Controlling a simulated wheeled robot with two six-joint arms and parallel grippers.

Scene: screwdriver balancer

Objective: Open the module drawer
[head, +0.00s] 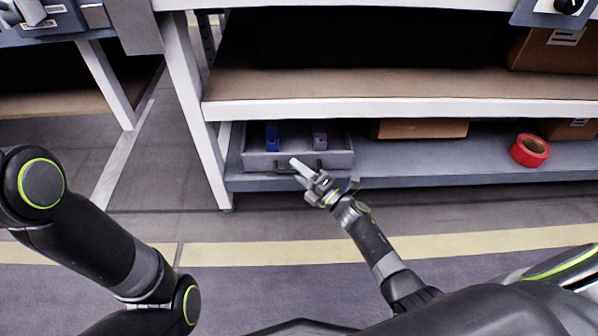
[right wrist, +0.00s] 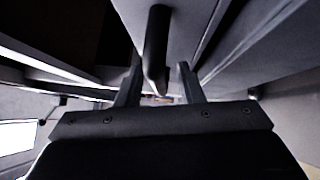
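The module drawer (head: 259,162) is a grey open-topped box at the left end of the lower shelf. A blue module (head: 272,136) and a grey module (head: 320,136) show inside it. My right gripper (head: 299,170) is at the drawer's front, by its dark handle. In the right wrist view the fingers (right wrist: 159,88) are apart. The dark handle bar (right wrist: 157,45) lies between them, with gaps visible on both sides. I cannot tell how far out the drawer is. My left arm shows at the left of the head view, but its gripper is out of view.
The middle shelf (head: 400,84) hangs above the drawer. A white post (head: 200,115) stands close on its left. A red tape roll (head: 530,150) and cardboard boxes (head: 420,128) are to the right. The floor in front (head: 280,225) is clear.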

